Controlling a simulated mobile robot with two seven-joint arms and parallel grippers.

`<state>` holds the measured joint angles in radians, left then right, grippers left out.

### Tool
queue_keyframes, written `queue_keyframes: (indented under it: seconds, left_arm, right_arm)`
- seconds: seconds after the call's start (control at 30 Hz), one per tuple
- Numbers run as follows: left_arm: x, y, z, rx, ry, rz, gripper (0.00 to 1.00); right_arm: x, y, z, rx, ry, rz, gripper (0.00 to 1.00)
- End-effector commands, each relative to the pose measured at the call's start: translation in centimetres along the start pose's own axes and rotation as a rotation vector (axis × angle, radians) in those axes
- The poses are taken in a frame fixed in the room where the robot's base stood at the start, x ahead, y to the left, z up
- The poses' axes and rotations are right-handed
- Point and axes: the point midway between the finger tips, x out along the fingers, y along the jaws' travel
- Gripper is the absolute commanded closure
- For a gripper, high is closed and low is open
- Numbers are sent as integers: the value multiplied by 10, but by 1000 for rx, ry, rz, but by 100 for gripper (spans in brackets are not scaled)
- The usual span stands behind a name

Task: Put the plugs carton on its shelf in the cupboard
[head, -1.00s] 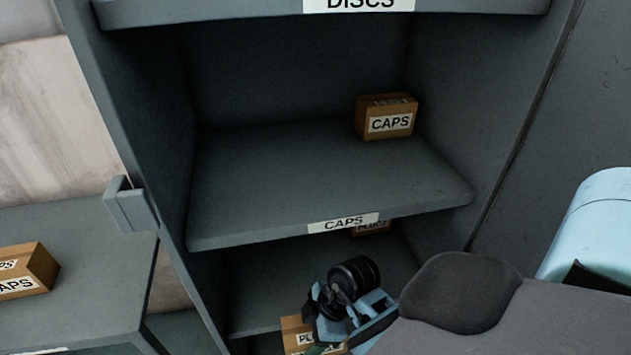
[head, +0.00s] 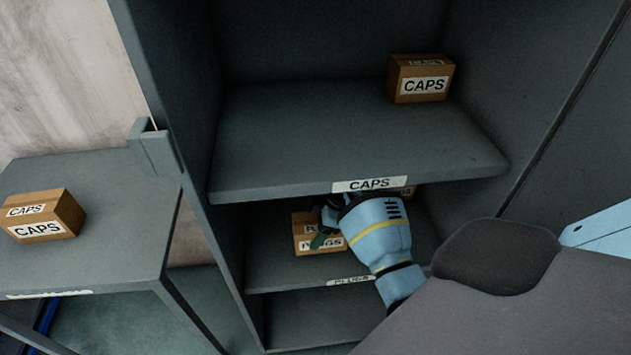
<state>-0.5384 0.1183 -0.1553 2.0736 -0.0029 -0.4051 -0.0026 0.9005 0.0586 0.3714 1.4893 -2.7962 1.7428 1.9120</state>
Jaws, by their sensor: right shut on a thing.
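The plugs carton (head: 305,244), a brown box with a white label, is at the plugs shelf (head: 275,274), below the caps shelf. My right gripper (head: 326,238) reaches in from the right and is shut on the carton. My wrist covers the carton's right part. I cannot tell whether the carton touches the shelf. My left gripper is not in view.
A caps carton (head: 421,79) stands on the caps shelf (head: 340,140) above. Another caps carton (head: 42,216) sits on the side table (head: 110,255) at the left. The caps shelf's front edge lies just above my right wrist. The cupboard's handle bracket (head: 155,150) sticks out at the left.

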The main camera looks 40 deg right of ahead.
Motion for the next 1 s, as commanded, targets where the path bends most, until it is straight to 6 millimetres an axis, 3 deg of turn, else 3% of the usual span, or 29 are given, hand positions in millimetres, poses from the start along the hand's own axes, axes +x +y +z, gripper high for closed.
queue_keyframes:
  seconds: [0.23, 0.33, 0.5, 0.9, 0.93, 1.0]
  left_arm:
    - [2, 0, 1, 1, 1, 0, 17]
    - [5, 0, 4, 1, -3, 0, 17]
    - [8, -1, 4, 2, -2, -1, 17]
    - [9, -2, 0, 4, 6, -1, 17]
    - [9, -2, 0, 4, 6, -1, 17]
    - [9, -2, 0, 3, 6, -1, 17]
  right_arm:
    - [-1, 13, -2, -1, 3, 2, 72]
    - [18, 9, 6, 2, 3, -3, 72]
    - [31, 11, 12, 1, 2, 1, 72]
    - [34, 11, 14, -1, 1, 3, 72]
    - [34, 11, 14, -1, 1, 1, 36]
    - [34, 11, 14, -1, 1, 1, 26]
